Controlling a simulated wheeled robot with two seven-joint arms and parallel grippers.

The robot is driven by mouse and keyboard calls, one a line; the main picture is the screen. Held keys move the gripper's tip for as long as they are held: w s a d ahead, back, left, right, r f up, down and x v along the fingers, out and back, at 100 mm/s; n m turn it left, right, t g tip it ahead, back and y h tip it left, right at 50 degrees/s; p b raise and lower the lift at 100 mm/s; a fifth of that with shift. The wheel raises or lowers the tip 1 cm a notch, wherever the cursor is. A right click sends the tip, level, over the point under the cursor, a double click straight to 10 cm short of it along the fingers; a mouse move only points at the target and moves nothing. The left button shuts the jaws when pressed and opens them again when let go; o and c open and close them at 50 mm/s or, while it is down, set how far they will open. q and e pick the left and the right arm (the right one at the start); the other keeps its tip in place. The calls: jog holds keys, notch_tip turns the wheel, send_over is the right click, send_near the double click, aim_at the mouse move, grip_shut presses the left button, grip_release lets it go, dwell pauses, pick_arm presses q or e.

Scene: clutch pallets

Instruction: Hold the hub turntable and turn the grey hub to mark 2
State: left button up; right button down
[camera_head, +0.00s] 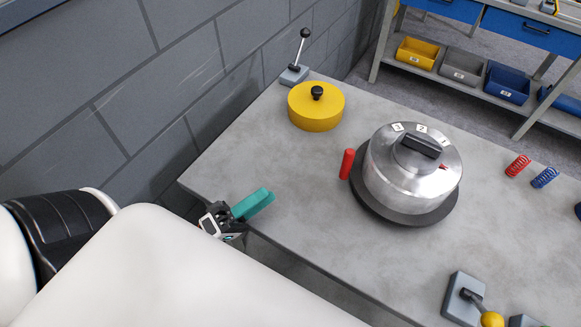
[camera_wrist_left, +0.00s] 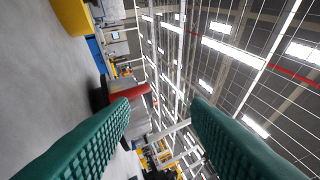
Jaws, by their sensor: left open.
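The grey metal hub (camera_head: 408,177) sits on the dark round turntable (camera_head: 375,208) at the right of the table. It has a black bar handle (camera_head: 421,146) on top, white number labels along its far rim and a small red mark at its right. A red upright grip (camera_head: 346,164) stands at the turntable's left edge; it also shows in the left wrist view (camera_wrist_left: 128,92). My left gripper (camera_head: 262,197) has teal fingers, is open and empty, and is at the table's near left edge, apart from the red grip. My right gripper is not in view.
A yellow round drum (camera_head: 312,110) with a black knob and a lever on a grey base (camera_head: 294,75) stand at the back left. Red (camera_head: 517,166) and blue (camera_head: 544,178) springs lie to the right. A yellow-knobbed lever (camera_head: 463,300) is at the near right. The table between gripper and turntable is clear.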

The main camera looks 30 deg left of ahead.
pick_arm(q)
jog(key=w+r+m+g+h, duration=0.1)
jog(key=w+r+m+h, duration=0.1)
jog(key=w+r+m, duration=0.15)
jog(key=m+g, duration=0.6)
jog(key=m, duration=0.9)
send_near(343, 163)
jog(key=x, duration=1.1)
jog(key=shift+w+f, duration=0.1)
grip_shut()
